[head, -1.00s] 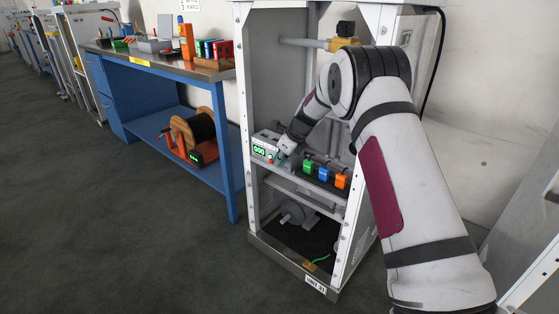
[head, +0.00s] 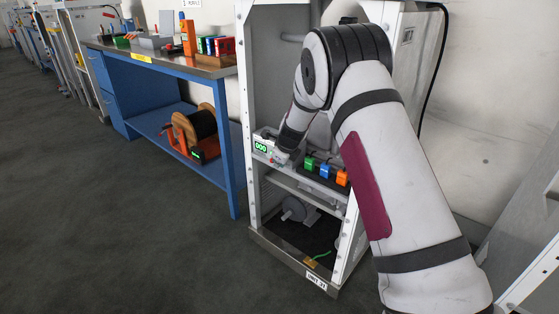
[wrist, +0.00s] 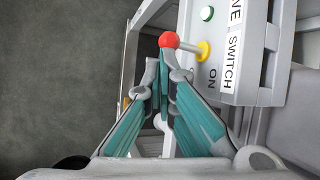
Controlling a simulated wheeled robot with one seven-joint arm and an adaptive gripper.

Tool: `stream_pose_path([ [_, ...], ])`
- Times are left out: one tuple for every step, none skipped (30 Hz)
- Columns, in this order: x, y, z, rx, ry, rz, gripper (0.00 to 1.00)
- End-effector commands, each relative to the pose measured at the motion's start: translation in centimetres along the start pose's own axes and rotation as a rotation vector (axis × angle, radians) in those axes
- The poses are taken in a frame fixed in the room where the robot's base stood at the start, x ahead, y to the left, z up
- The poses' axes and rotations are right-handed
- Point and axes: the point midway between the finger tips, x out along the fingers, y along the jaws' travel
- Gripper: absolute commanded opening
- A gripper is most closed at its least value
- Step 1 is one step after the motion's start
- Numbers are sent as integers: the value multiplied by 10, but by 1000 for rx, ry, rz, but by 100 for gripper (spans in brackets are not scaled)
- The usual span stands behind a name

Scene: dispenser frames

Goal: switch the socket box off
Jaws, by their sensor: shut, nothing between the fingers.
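A pale box (wrist: 235,45) fills the upper right of the wrist view. Its label is partly cut off and reads "VE SWITCH", with "ON" printed below. A lever with a yellow base (wrist: 203,51) and a red ball tip (wrist: 168,40) sticks out from its face. My gripper (wrist: 159,60) is shut and empty, its teal fingertips right at the red ball, touching or nearly so. Whether this is the socket box, I cannot tell.
Green (head: 309,163), blue (head: 326,171) and orange (head: 342,178) blocks sit in a row right of the white box. The white frame's posts (head: 245,120) stand close around my arm. A blue bench (head: 165,63) stands to the left. The floor in front is clear.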

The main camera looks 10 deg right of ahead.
Motion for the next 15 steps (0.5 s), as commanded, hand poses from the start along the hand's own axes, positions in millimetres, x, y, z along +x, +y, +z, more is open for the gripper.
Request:
stream_pose_path([
  [1, 2, -1, -11, 3, -19, 0],
  [2, 2, -2, -8, 3, -17, 0],
  [3, 2, -2, -8, 3, -16, 0],
  [4, 3, -2, -7, 2, -16, 0],
  [5, 4, -2, -7, 2, -15, 0],
  [6, 5, -3, -6, 2, -15, 0],
  [6, 5, -3, -7, 2, -15, 0],
  [7, 6, -3, -8, 2, -14, 0],
  [8, 9, -2, -22, 4, -31, 0],
  [9, 11, -2, -38, 7, -58, 0],
  [9, 12, -3, -53, 11, -85, 0],
  [10, 12, -4, -72, 15, -121, 0],
  [11, 13, -4, -86, 18, -147, 0],
  [12, 13, -4, -99, 21, -172, 0],
  [13, 13, -5, -118, 25, -207, 0],
])
